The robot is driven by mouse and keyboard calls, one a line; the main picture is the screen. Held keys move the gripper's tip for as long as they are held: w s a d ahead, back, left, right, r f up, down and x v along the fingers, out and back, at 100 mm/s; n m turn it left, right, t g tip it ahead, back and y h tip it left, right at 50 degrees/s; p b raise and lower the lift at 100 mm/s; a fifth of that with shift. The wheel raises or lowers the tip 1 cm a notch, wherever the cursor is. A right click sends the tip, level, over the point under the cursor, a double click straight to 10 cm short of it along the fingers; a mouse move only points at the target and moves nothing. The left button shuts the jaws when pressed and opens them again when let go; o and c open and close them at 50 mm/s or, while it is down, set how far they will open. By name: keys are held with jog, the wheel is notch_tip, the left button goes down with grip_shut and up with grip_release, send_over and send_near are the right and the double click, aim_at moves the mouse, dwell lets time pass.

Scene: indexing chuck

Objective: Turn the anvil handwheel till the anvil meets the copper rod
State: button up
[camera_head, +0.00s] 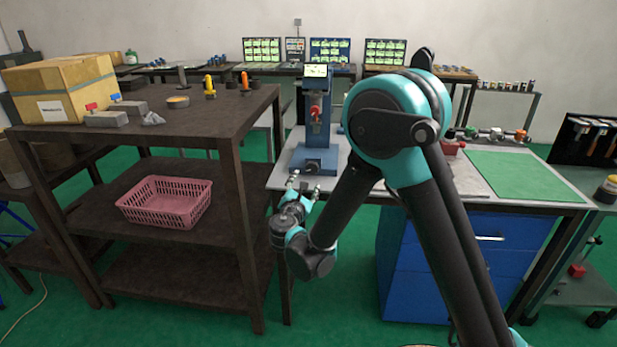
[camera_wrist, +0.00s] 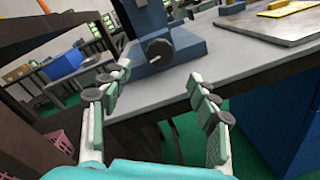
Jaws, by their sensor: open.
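A blue upright machine (camera_head: 317,132) with a small lit screen stands on the left end of the grey workbench. A dark round handwheel (camera_head: 312,169) sits low at the front of its base. The handwheel also shows in the wrist view (camera_wrist: 158,50), just beyond my fingertips and between them in the picture. My gripper (camera_head: 305,184) is open and empty at the bench's front edge, apart from the handwheel. It also shows in the wrist view (camera_wrist: 158,76). A red part (camera_head: 316,115) shows midway up the machine. I cannot make out the copper rod or the anvil.
A dark shelf rack (camera_head: 235,190) with a pink basket (camera_head: 165,203) stands close on the left. Blue drawers (camera_head: 500,250) are under the bench on the right. A flat plate (camera_wrist: 285,23) lies on the bench right of the machine.

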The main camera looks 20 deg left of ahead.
jog(key=shift+s+d, duration=0.2)
jog(key=shift+s, duration=1.25)
jog(key=w+d+f+m+g+h, duration=0.1)
jog(key=w+d+m+g+h, duration=0.4)
jog(key=d, duration=1.2)
jog(key=d+f+m+g+h, duration=0.1)
jog(key=d+f+m+g, duration=0.1)
jog(key=d+m, duration=1.1)
jog(key=s+d+f+m+g, duration=0.25)
jog(key=s+d, duration=0.25)
jog(key=d, duration=0.4)
jog(key=s+d+f+m+g, duration=0.1)
jog(key=s+d+m+g, duration=0.15)
jog(key=s+d, duration=0.4)
jog(key=s+d+f+m+g+y, duration=0.1)
jog(key=s+d+f+m+y, duration=0.2)
jog(key=s+m, duration=0.5)
jog(key=shift+s+d+y, duration=0.3)
jog(key=shift+s+d, duration=0.3)
jog(key=shift+s, duration=0.25)
jog(key=shift+o, duration=0.2)
jog(key=shift+f, duration=0.1)
